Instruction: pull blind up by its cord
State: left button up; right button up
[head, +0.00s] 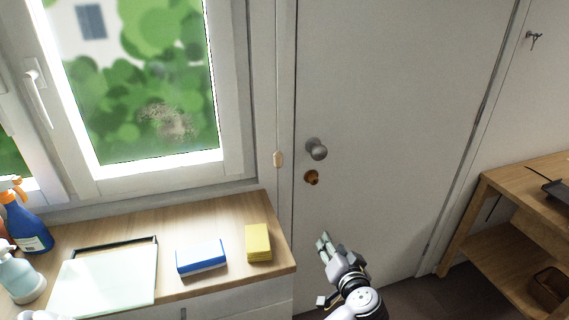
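The blind cord (279,80) hangs straight down the wall strip between the window and the door. A small tan pull (278,159) is at its lower end, above the right back corner of the counter. The blind itself is not in view. No held thing shows.
The wooden counter (215,216) holds a yellow block (258,243), a blue and white block (200,257), a pale tray (103,284) and bottles at left. A round knob (317,149) sticks out from the door (390,110). A wooden shelf unit (500,245) stands right.

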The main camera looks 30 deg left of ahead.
pick_arm(q)
notch_tip(320, 180, up, 13)
jog(key=s+a+n+y+b, duration=0.2)
jog(key=n+y, duration=0.2)
jog(key=n, duration=0.1)
jog(key=n+g+y, duration=0.2)
jog(key=n, duration=0.4)
send_near(280, 157)
jog(key=shift+m, duration=0.3)
jog(key=p+x, duration=0.4)
jog(key=x, duration=0.6)
jog(key=shift+w+a+f+p, duration=0.1)
jog(key=shift+w+a+p, duration=0.2)
jog(key=shift+a, duration=0.2)
jog(key=shift+c, duration=0.5)
grip_shut()
